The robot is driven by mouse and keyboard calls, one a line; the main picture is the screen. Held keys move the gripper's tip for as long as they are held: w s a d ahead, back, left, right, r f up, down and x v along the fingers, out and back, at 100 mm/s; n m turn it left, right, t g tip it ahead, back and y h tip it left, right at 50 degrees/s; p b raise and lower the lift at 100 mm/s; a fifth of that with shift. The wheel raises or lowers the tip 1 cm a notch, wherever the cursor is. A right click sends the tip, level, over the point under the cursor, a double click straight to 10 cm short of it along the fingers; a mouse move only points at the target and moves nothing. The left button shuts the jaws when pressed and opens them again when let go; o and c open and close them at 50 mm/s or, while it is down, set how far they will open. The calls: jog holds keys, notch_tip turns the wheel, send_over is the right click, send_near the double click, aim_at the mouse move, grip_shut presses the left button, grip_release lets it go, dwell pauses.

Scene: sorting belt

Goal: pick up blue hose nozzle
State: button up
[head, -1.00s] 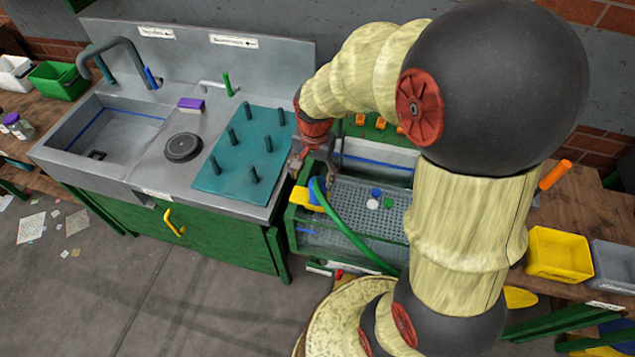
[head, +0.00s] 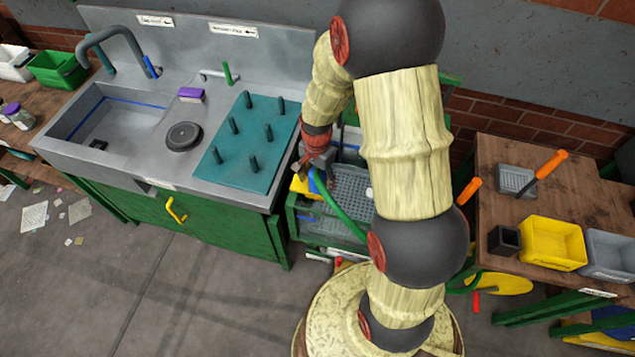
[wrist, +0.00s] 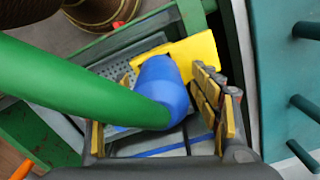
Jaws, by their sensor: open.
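The blue hose nozzle (wrist: 164,82) joins a thick green hose (wrist: 75,82) and rests against a yellow block (wrist: 195,50) in the wrist view. In the head view the nozzle (head: 319,181) sits at the left end of the grey perforated rack, partly hidden by my gripper. My gripper (wrist: 162,100) is open, with its padded fingers on either side of the nozzle; I cannot tell whether either finger touches it. In the head view my gripper (head: 314,168) points down right over the nozzle.
The teal peg board (head: 245,143) stands close on the left; its pegs also show at the right of the wrist view. The green-framed rack (head: 350,190) lies below. The hose runs right across it. A yellow bin (head: 553,243) stands on the wooden bench at right.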

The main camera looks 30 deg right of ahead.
aim_at(317, 170)
jog(key=shift+f, duration=0.3)
jog(key=shift+c, duration=0.8)
jog(key=c, duration=1.3)
notch_tip(317, 170, up, 10)
jog(key=shift+r+p, duration=0.1)
jog(key=shift+p, duration=0.75)
jog(key=o, duration=0.8)
jog(key=shift+c, duration=1.3)
